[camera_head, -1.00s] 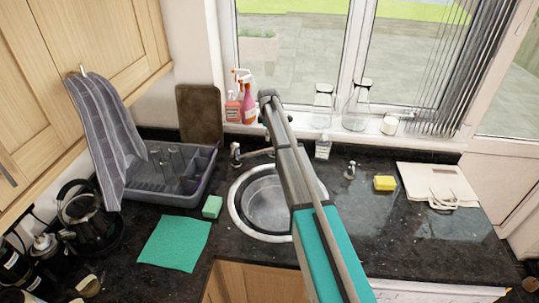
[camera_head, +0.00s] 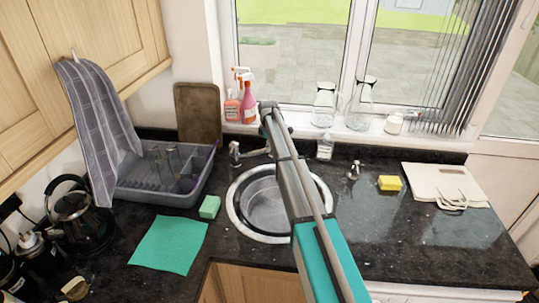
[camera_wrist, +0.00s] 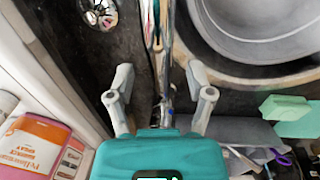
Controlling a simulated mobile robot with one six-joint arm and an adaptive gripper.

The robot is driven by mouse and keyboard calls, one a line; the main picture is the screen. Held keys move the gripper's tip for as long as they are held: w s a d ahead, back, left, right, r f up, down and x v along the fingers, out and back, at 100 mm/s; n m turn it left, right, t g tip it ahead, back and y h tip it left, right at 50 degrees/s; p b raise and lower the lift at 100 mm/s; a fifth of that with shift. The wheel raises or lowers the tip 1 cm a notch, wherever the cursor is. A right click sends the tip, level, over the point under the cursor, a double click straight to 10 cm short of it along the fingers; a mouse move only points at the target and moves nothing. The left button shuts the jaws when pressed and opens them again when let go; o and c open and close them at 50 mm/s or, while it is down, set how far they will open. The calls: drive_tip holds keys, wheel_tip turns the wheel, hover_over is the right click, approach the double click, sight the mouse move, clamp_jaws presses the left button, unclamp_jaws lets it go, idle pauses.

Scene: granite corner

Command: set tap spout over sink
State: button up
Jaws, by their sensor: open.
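The chrome tap spout (camera_head: 257,152) runs sideways from its base (camera_head: 236,152) along the back of the round steel sink (camera_head: 234,212), over the dark counter rather than the bowl. In the wrist view the spout (camera_wrist: 164,60) passes lengthwise between the two fingers of my gripper (camera_wrist: 159,72). The fingers are open, with a visible gap on both sides. The sink (camera_wrist: 262,20) lies at the upper right there. In the head view my arm hides the gripper and part of the sink.
Spray bottles (camera_head: 249,104) and glass jugs (camera_head: 325,106) stand on the sill behind. A grey dish rack (camera_head: 160,192) and green sponge (camera_head: 210,207) are left; a yellow sponge (camera_head: 390,183) is right.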

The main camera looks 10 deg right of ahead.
drive_tip(key=shift+w+f+b, duration=0.15)
drive_tip(key=shift+f+b, duration=1)
drive_tip(key=shift+f, duration=0.35)
clamp_jaws()
